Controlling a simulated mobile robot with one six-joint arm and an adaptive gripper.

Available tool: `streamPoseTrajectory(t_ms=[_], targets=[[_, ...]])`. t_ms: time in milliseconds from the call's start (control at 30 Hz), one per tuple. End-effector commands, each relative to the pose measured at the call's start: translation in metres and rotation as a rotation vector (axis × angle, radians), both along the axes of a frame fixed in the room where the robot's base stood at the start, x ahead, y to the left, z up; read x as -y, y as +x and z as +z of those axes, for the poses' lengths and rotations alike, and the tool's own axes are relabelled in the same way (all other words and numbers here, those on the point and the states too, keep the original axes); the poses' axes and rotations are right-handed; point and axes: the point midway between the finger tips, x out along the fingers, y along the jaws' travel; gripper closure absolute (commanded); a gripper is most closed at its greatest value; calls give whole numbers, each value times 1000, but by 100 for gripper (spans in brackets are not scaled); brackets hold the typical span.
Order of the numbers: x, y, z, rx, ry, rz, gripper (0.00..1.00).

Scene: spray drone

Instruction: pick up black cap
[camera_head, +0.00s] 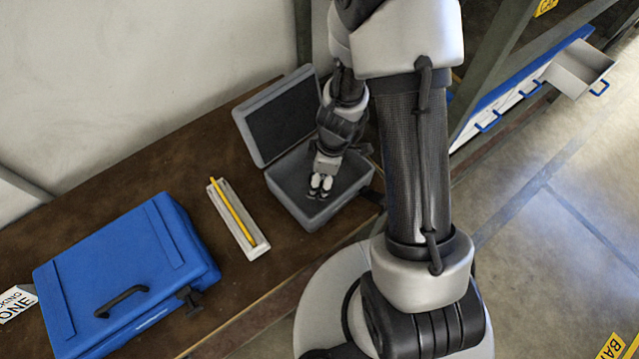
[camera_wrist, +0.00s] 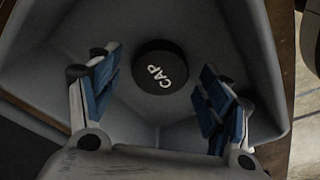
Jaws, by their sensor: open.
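The black cap (camera_wrist: 160,67) shows in the wrist view as a round disc with "CAP" in white letters. It lies on the floor of the open grey case (camera_head: 292,209), near the case's inner walls. My gripper (camera_wrist: 158,92) is open in the wrist view, with one blue-padded finger on each side of the picture. The cap appears between and beyond the fingertips, with a gap on both sides. In the head view my gripper (camera_head: 320,186) points down into the case. The cap cannot be made out there.
The grey case's raised lid (camera_head: 277,115) stands behind my gripper. A narrow tray (camera_head: 226,217) with a yellow pencil (camera_head: 232,212) lies to the left on the brown table (camera_head: 150,170). A closed blue case (camera_head: 125,275) lies further left. Blue-edged drawers (camera_head: 520,95) stand at right.

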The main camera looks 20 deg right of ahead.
Motion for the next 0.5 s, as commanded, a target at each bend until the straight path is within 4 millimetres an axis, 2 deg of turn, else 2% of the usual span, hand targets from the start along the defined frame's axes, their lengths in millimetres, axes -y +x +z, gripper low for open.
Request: streamPoseTrajectory(t_ms=[267, 500], targets=[[-1, 0, -3, 1, -1, 1, 28], [-1, 0, -2, 1, -1, 1, 44]])
